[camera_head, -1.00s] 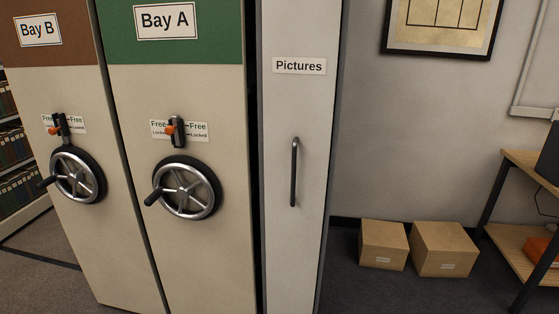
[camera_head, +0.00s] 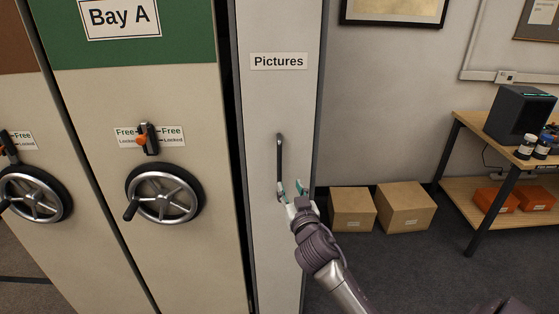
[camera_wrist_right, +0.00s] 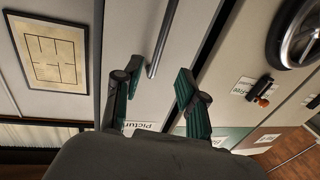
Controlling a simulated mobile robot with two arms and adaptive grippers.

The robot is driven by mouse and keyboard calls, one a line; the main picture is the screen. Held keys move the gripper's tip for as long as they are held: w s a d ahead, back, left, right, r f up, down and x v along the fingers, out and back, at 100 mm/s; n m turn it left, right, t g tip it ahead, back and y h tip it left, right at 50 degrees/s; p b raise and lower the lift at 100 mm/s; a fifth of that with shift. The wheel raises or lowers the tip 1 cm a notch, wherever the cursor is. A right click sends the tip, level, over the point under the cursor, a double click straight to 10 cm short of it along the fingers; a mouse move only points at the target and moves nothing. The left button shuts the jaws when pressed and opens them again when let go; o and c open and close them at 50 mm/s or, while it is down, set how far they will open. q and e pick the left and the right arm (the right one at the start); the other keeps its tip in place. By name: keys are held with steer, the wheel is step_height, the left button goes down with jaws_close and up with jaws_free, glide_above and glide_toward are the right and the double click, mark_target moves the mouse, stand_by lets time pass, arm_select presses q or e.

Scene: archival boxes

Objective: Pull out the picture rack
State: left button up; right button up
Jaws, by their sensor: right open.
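The picture rack (camera_head: 282,105) is a narrow pale panel labelled "Pictures", standing at the right of Bay A. Its handle (camera_head: 280,160) is a dark vertical bar. My right gripper (camera_head: 291,186) is open near the handle's lower end. In the right wrist view the handle (camera_wrist_right: 163,38) runs towards the space between the two green-padded fingers of my right gripper (camera_wrist_right: 158,92). I cannot tell whether the fingers touch it. The rack's front is flush with or close to the bay fronts. My left gripper is not in view.
Bay A (camera_head: 90,110) has a handwheel (camera_head: 164,194) and a lock lever (camera_head: 147,139). Two cardboard boxes (camera_head: 352,208) (camera_head: 405,206) sit on the floor right of the rack. A wooden shelf table (camera_head: 470,130) stands at the right. Dark floor is clear in front of it.

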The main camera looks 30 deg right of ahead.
mark_target(280, 165)
steer(key=p+x, duration=0.1)
steer(key=x, duration=0.5)
steer(key=p+x, duration=0.1)
steer(key=x, duration=0.6)
steer(key=shift+w+f, duration=0.15)
steer(key=shift+f, duration=0.05)
steer(key=shift+c, duration=0.3)
jaws_close()
